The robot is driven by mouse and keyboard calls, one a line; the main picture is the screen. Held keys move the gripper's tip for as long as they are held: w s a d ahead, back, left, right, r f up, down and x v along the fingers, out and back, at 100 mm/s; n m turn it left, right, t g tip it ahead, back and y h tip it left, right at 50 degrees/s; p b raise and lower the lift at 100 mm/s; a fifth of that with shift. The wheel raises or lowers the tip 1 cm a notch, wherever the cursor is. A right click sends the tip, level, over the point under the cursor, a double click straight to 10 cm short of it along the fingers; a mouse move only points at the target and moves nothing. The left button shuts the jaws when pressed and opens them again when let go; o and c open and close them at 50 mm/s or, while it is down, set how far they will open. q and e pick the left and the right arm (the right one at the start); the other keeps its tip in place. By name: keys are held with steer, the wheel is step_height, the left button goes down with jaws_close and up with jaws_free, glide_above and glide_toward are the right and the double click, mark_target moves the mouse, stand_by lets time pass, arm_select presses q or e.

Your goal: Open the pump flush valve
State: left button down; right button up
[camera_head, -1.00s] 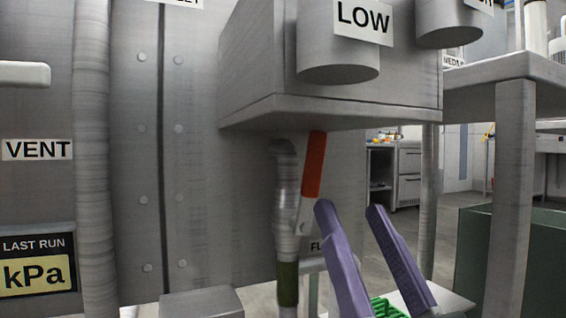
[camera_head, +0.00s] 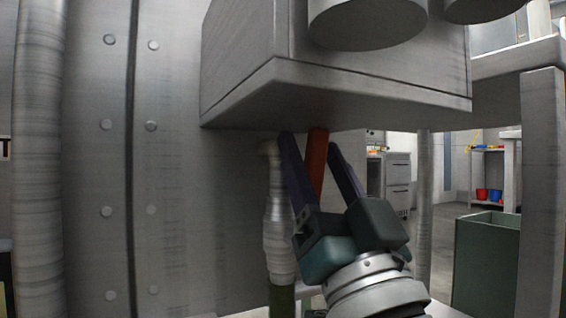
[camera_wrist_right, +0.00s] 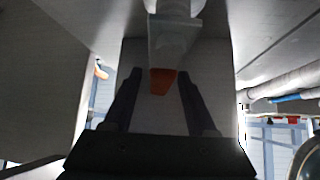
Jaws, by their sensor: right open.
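The valve handle (camera_head: 318,160) is a red-orange lever on a metal pipe (camera_head: 278,225) under a grey box. In the head view its upper end meets the box's underside and its lower part is hidden by my gripper. My right gripper (camera_head: 308,140) is open, its purple fingers pointing up with the handle showing between them. In the right wrist view the red handle end (camera_wrist_right: 162,81) appears between and beyond the two dark fingers (camera_wrist_right: 158,90). Contact between fingers and handle cannot be told. My left gripper is not in view.
The grey box (camera_head: 340,90) hangs low just above the fingertips. A riveted metal panel (camera_head: 180,200) stands at the left.

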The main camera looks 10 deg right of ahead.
steer(key=shift+c, duration=0.4)
jaws_close()
stand_by(0.9)
